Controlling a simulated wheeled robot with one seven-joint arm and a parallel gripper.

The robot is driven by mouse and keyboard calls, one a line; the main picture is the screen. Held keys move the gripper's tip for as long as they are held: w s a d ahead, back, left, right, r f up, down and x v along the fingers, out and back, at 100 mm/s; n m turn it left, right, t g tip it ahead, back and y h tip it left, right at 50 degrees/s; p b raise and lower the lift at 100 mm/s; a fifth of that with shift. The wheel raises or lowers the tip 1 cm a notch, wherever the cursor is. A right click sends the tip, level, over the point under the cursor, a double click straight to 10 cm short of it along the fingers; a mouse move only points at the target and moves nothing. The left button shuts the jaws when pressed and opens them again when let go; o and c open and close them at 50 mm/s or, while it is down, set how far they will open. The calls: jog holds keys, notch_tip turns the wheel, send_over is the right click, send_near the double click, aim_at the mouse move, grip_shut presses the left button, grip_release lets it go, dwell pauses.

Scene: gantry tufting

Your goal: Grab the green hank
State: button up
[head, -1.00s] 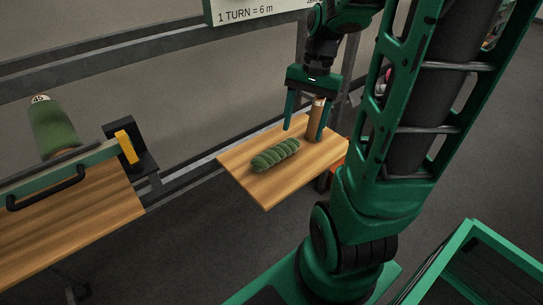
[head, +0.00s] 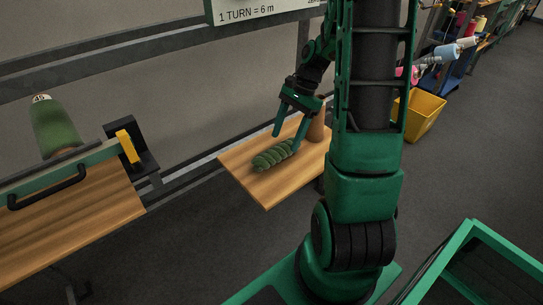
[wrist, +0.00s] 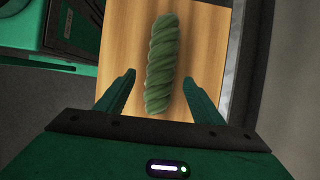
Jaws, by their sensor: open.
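The green hank (head: 272,156), a twisted bundle of yarn, lies on a small wooden board (head: 266,193). In the wrist view the hank (wrist: 161,66) runs lengthwise away from me, its near end between the lines of my two fingers. My gripper (head: 284,142) is open and empty, tilted above the right end of the hank. In the wrist view its fingertips (wrist: 158,78) stand on either side of the hank, with a gap on both sides. Whether the fingers have reached the hank's height is hard to tell.
A brown cone (head: 316,121) stands on the board just right of my gripper, partly behind my arm. A metal rail and wall run behind the board. A larger wooden table (head: 75,225) with a green cone (head: 54,127) is at left. A yellow bin (head: 425,115) stands at back right.

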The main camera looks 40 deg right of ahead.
aim_at(280, 147)
jog(key=a+f, duration=0.1)
jog(key=f, duration=0.1)
jog(key=a+f, duration=0.1)
jog(key=shift+a+f, duration=0.35)
jog(key=shift+a, duration=0.05)
jog(key=shift+a+f, duration=0.15)
jog(key=shift+f, duration=0.3)
jog(key=c, duration=1.2)
